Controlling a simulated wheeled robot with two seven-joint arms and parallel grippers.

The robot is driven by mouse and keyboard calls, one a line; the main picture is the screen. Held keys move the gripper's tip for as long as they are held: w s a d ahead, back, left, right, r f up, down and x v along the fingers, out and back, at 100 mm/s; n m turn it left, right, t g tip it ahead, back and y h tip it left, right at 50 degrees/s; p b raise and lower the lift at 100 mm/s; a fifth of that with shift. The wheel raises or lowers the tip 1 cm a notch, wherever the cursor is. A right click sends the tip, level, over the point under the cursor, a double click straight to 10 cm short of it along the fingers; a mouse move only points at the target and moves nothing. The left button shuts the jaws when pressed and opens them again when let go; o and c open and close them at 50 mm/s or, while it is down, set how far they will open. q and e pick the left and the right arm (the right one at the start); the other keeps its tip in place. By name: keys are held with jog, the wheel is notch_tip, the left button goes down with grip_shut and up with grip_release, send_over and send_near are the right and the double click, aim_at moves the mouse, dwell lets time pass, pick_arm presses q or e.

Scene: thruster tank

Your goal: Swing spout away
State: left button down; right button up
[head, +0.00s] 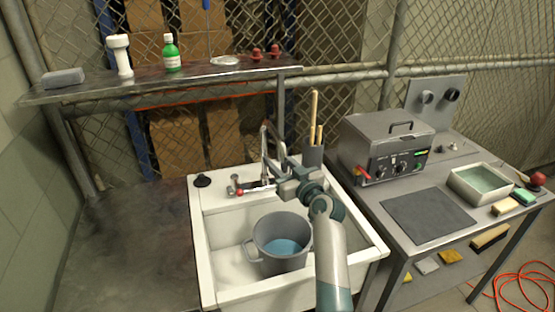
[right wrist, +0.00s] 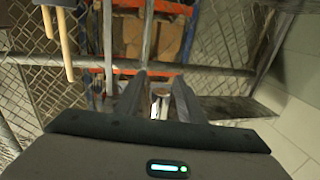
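The metal tap with its tall, thin spout (head: 264,143) stands at the back of the white sink (head: 209,225). A red-marked handle (head: 239,191) shows at the tap's left. My right gripper (head: 272,168) reaches over the sink from the front, with its fingers close to the spout and covering part of the tap. In the right wrist view my right gripper's (right wrist: 157,98) fingers are apart, with a shiny metal part between or just beyond them. I cannot tell whether they touch it. My left gripper is not in view.
A grey bucket (head: 259,252) with blue water stands in the sink. A dark holder (head: 313,156) with wooden handles stands behind my right gripper. A shelf (head: 120,88) runs above the back. A grey heated tank (head: 384,150) stands on the right bench.

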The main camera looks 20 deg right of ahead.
jog(key=shift+w, duration=0.1)
grip_shut()
jog(key=shift+f, duration=0.1)
